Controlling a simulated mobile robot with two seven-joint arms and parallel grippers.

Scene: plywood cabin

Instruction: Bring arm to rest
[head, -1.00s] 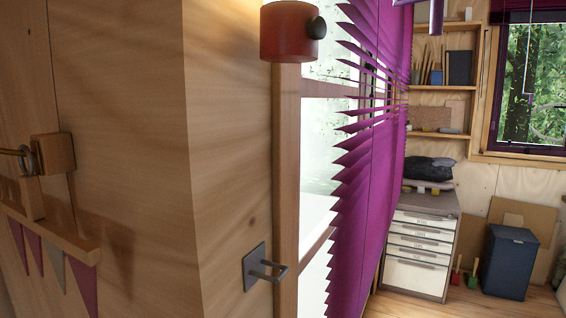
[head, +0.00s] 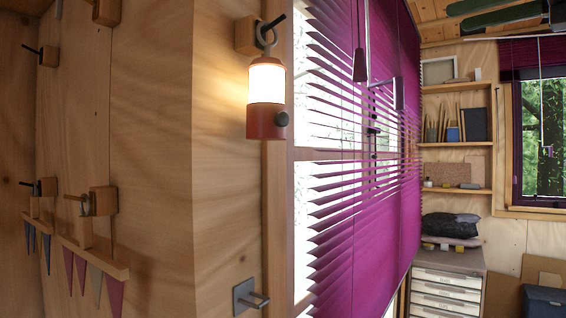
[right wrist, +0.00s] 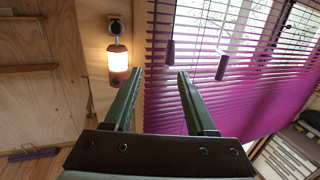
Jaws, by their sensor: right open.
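My right gripper (head: 455,17) shows at the top right of the head view, its two dark green fingers pointing left below the ceiling. In the right wrist view the fingers (right wrist: 158,78) stand apart with nothing between them. The lit lantern (head: 266,90) hangs from a wall hook, apart from the gripper; in the right wrist view it shows left of the fingers (right wrist: 118,60). My left gripper is not in view.
Purple blinds (head: 375,190) cover the window beside the lantern. A metal bracket (head: 250,297) sticks out of the wood wall below the lantern. Shelves (head: 456,140) and a drawer cabinet (head: 447,285) stand at the back right. Pennants (head: 90,278) hang at the left.

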